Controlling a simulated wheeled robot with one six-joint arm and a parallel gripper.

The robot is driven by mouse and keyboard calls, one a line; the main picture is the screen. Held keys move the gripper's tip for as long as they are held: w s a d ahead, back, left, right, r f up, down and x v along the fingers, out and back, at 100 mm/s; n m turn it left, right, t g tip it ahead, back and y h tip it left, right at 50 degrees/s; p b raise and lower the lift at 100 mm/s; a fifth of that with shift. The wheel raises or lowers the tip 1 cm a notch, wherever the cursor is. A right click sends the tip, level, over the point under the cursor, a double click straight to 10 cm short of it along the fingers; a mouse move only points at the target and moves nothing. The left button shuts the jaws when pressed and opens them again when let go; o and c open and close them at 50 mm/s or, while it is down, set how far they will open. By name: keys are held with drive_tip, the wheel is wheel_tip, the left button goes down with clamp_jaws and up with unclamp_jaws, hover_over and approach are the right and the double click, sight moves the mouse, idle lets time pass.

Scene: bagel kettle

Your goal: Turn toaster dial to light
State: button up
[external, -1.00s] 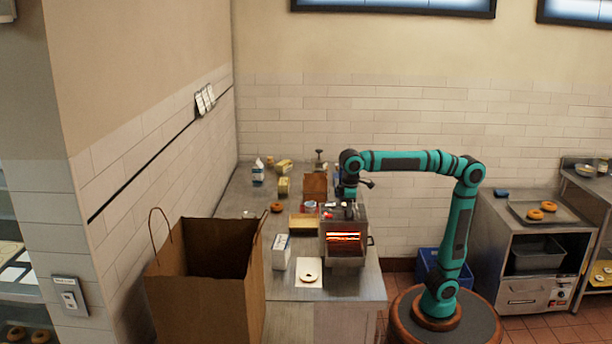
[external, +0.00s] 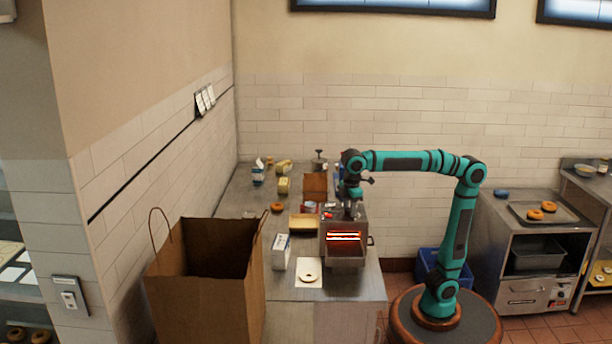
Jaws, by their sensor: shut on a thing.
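The toaster (external: 345,243) is a metal box at the front right of the steel counter, with an opening in its front that shows bright lines over a dark red inside. My gripper (external: 349,214) points down at the top of the toaster, near its back. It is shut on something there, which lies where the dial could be. The dial itself is too small and too covered by the gripper to make out, so its setting cannot be read.
A large brown paper bag (external: 207,285) stands at the front left. A white carton (external: 281,252) and a bagel on white paper (external: 309,282) are left of the toaster. Boxes and a bagel (external: 277,207) lie farther back. A blue crate (external: 429,265) stands right of the counter.

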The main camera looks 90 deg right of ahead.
drive_tip(key=o, duration=1)
drive_tip(key=r, duration=1.1)
drive_tip(key=a+r, duration=0.1)
drive_tip(key=r, duration=0.5)
drive_tip(key=shift+s+r, duration=0.2)
drive_tip(key=shift+s, duration=0.05)
